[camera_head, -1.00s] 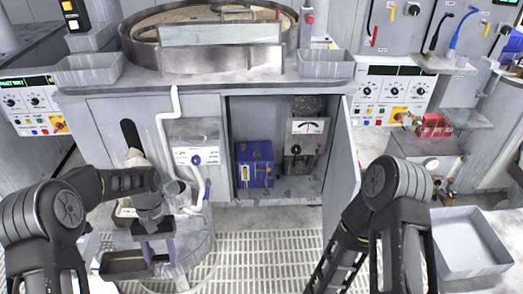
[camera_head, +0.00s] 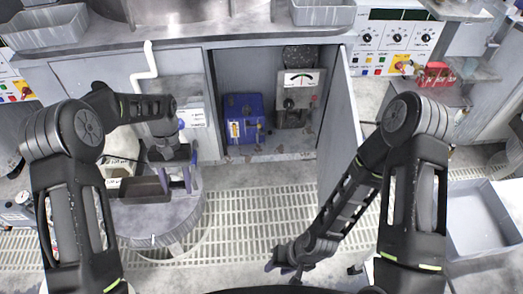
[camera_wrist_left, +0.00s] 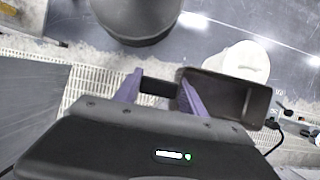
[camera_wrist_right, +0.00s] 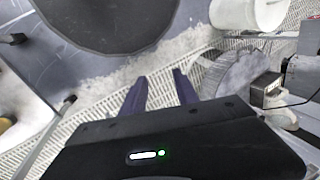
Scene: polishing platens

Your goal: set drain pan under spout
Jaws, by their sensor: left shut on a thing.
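The drain pan (camera_head: 140,190) is a dark, shallow tray, held about level at the left of the head view. My left gripper (camera_head: 177,178) is shut on its short dark end piece; in the left wrist view the pan (camera_wrist_left: 226,96) extends to the right of the fingers. The pan overlaps the round grey drum (camera_head: 165,225) in the picture; I cannot tell its height above it. A white pipe (camera_head: 149,62) comes down the cabinet front, and its lower end is hidden behind my left arm. My right gripper (camera_head: 287,262) is open and empty, low in front of the cabinet.
The cabinet holds a blue box (camera_head: 243,119) and a grey gauge unit (camera_head: 296,95). Its open door (camera_head: 340,135) stands out beside my right arm. A pale bin (camera_head: 484,218) is at the right. The floor grating (camera_head: 255,210) between the arms is clear.

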